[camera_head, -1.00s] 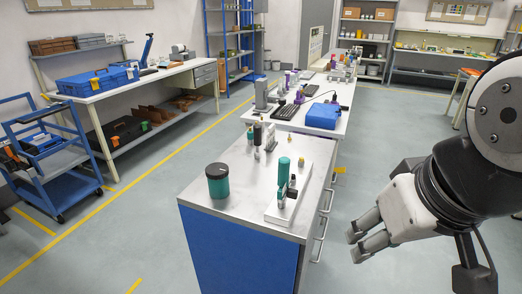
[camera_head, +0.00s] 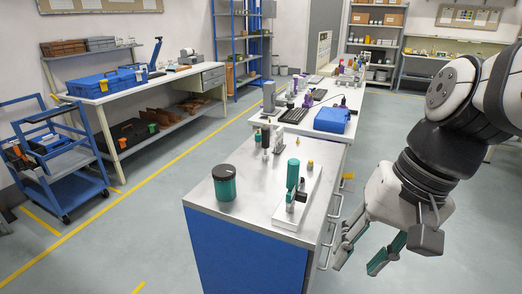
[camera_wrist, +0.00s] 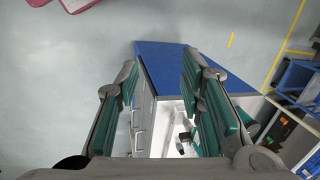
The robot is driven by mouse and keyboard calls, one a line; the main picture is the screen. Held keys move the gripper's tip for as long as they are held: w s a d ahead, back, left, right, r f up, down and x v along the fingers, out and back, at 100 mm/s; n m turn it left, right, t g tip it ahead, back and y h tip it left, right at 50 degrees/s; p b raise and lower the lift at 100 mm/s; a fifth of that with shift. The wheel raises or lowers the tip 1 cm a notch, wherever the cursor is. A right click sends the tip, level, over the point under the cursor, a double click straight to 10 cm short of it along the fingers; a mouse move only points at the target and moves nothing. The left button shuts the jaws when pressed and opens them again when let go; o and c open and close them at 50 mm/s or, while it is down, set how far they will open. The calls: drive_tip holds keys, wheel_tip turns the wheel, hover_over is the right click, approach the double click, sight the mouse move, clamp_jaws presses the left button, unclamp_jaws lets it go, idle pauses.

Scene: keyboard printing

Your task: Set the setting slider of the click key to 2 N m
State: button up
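A tool with an upright green cylinder (camera_head: 293,174) stands on a white plate (camera_head: 311,183) at the front right of the blue cabinet's metal top. It may be the click key; its slider and scale are too small to make out. My gripper (camera_head: 356,264) hangs to the right of the cabinet, apart from the tool, with its green-padded fingers pointing down. In the wrist view my gripper (camera_wrist: 160,62) has its two fingers wide apart with nothing held. Part of the cabinet top shows low between and behind the fingers there.
The blue cabinet (camera_head: 235,250) has drawer handles (camera_head: 328,243) on its right side, close to my gripper. A dark-lidded green jar (camera_head: 224,183) stands left of the tool. Small bottles (camera_head: 268,138) stand behind it. A blue case (camera_head: 331,119) lies on the table beyond. The floor at right is clear.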

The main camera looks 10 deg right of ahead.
drive_tip(key=w+f+m+g+y+b, duration=0.2)
drive_tip(key=w+f+m+y, duration=0.2)
drive_tip(key=w+m, duration=0.15)
drive_tip(key=m+t+y+b, duration=0.5)
drive_tip(key=m+t+y, duration=0.45)
drive_tip(key=m, duration=0.45)
approach(302, 197)
drive_tip(key=x, duration=0.8)
drive_tip(key=shift+w+r+t+h, duration=0.3)
drive_tip(key=shift+w+t+h, duration=0.05)
drive_tip(key=shift+w, duration=0.1)
clamp_jaws()
